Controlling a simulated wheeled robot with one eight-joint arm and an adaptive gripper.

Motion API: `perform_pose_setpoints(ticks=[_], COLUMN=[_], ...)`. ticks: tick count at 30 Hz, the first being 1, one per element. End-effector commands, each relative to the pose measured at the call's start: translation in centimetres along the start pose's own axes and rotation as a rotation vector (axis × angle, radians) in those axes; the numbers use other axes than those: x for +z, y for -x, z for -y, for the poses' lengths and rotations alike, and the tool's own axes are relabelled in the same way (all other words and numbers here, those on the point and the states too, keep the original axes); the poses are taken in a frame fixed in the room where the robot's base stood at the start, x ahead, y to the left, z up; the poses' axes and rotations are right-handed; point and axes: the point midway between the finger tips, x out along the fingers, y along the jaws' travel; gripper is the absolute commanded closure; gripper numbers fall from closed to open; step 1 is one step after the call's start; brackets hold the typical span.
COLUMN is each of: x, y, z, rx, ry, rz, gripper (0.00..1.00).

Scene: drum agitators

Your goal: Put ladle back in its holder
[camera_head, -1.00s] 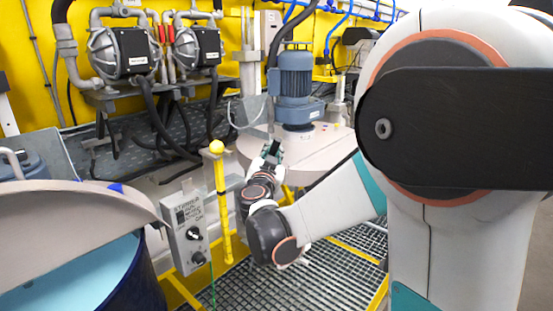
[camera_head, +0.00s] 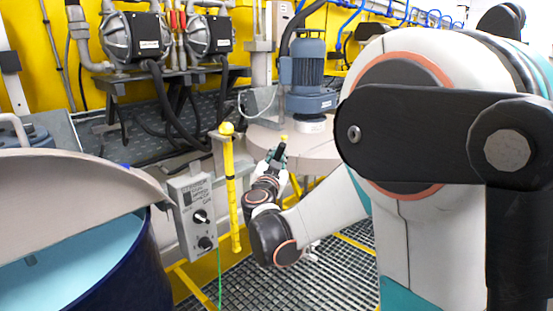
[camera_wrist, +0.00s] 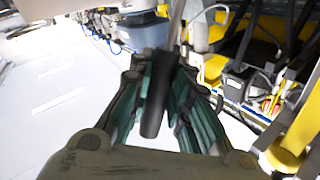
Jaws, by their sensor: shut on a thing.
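My gripper (camera_head: 278,156) is beside the beige drum lid in the head view, small and partly hidden by my arm. In the wrist view its green-padded fingers (camera_wrist: 160,100) are shut on the black handle of the ladle (camera_wrist: 154,108). A thin metal rod (camera_wrist: 178,25) runs up from the handle and out of the picture. The ladle's bowl is not visible. I cannot pick out the ladle's holder with certainty.
An open blue drum (camera_head: 140,265) with pale blue liquid stands at lower left. A grey control box (camera_head: 192,215) and a yellow post (camera_head: 231,190) stand between it and my gripper. A blue motor (camera_head: 305,75) sits on the beige lid (camera_head: 318,150). Pumps (camera_head: 135,40) are behind.

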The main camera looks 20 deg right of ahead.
Motion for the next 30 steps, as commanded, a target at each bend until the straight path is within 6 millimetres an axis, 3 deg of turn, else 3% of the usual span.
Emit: perform_pose_setpoints(ticks=[30], x=[1.6], y=[0.1], z=[-0.6], rx=[0.000], ry=[0.000], rz=[0.000], gripper=[1.00])
